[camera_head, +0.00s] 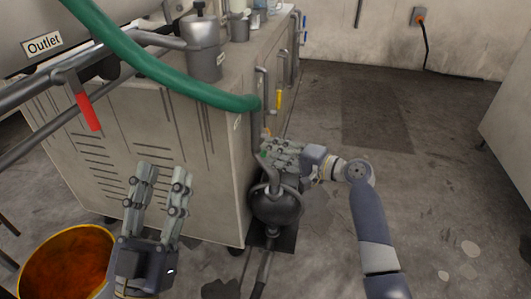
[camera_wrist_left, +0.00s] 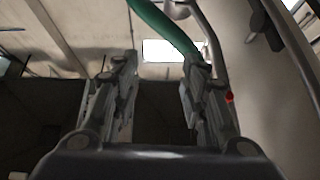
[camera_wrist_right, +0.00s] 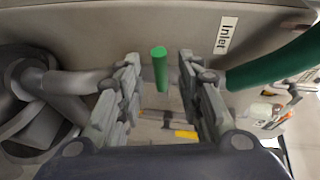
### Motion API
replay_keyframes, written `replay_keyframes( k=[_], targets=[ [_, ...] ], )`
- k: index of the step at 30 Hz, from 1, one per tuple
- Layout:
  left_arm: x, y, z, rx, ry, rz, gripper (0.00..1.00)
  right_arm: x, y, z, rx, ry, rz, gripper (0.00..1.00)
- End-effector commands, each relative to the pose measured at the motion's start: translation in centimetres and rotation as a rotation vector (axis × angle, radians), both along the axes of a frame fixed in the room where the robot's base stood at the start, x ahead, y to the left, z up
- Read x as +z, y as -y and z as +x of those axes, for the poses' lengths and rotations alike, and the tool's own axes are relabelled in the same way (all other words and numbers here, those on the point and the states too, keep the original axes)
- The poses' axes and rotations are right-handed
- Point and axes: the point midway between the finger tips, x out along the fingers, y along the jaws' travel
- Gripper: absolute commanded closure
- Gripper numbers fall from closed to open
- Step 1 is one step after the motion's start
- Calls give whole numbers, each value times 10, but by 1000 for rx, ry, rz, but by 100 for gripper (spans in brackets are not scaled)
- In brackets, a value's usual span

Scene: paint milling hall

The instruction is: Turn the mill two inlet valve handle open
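A green valve handle (camera_wrist_right: 160,68) shows in the right wrist view, between and beyond the fingers of my right gripper (camera_wrist_right: 158,85). The gripper is open; I see no finger touching the handle. An "Inlet" label (camera_wrist_right: 226,35) is on the cabinet beside it. In the head view my right gripper (camera_head: 280,152) is at the cabinet's right corner, above a dark round pump (camera_head: 276,207), and mostly hides the handle. My left gripper (camera_head: 158,190) is open and empty in front of the cabinet's louvred side; it also shows open in the left wrist view (camera_wrist_left: 158,85).
A green hose (camera_head: 150,67) crosses the cabinet (camera_head: 100,140) top. A red handle (camera_head: 88,111) hangs by the "Outlet" label at left. A yellow handle (camera_head: 279,99) stands farther along. An orange-filled bucket (camera_head: 66,265) is at lower left. Floor at right is open.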

Motion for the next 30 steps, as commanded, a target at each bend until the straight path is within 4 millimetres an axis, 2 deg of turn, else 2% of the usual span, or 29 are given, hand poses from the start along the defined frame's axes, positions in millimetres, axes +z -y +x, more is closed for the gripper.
replay_keyframes(
  k=[3,9,21,22,26,30],
  targets=[
    [14,-1,-12,-6,97,-29,60,-4,-12,9,2,0,1,66],
    [30,-3,-27,-12,206,-60,60,-6,-22,19,0,1,-1,66],
    [36,-4,-33,-14,241,-71,60,-6,-26,22,1,1,-1,66],
    [36,-4,-33,-14,241,-71,60,-6,-26,22,1,1,-1,71],
    [36,-4,-32,-14,241,-71,60,-6,-26,22,0,1,-1,100],
    [36,-4,-33,-14,241,-71,60,-6,-25,22,0,1,-2,100]
  ],
)
